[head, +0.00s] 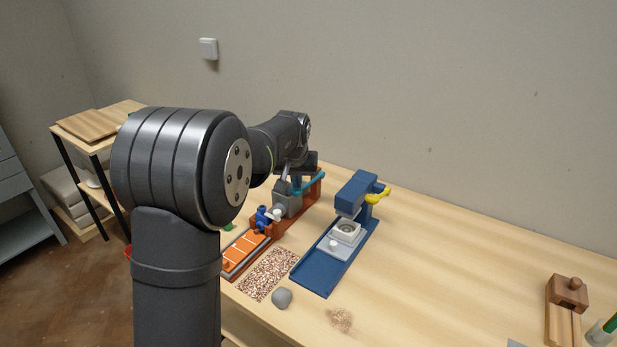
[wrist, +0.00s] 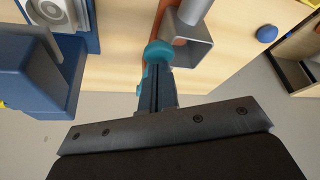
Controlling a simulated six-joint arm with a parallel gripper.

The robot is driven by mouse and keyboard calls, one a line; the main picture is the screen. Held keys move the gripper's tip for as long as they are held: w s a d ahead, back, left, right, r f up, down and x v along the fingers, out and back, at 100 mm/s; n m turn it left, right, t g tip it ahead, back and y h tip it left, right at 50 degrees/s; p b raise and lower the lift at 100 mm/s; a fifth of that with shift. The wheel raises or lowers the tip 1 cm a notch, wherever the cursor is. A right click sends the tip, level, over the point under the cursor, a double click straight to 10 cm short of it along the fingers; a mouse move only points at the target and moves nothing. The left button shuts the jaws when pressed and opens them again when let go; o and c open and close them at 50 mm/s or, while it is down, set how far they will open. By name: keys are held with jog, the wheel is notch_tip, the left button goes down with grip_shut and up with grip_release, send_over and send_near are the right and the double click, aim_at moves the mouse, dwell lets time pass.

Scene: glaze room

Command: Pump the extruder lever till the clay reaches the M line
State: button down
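The extruder stands on the table with an orange-red frame (head: 300,208), a grey box (head: 288,203) and a teal lever (head: 313,183). A blue fitting and a pale nozzle face the orange tray (head: 236,268), which has white cross lines. I cannot read the letters on the lines or make out clay there. My gripper (head: 296,181) is at the lever. In the wrist view its fingers (wrist: 155,72) are together, with the lever's round teal knob (wrist: 158,53) just beyond their tips and teal showing on both sides behind them. Whether they touch it is unclear.
A blue press (head: 353,195) with a yellow handle stands close to the right of the extruder. A speckled mat (head: 268,273), a grey lump (head: 282,298) and crumbs (head: 340,320) lie in front. A wooden tool (head: 567,293) is far right. The table between is clear.

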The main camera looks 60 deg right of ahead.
aim_at(297, 191)
jog(key=shift+f, duration=1)
jog(key=shift+f, duration=1.75)
jog(key=shift+r, duration=4.9)
jog(key=shift+f, duration=3.05)
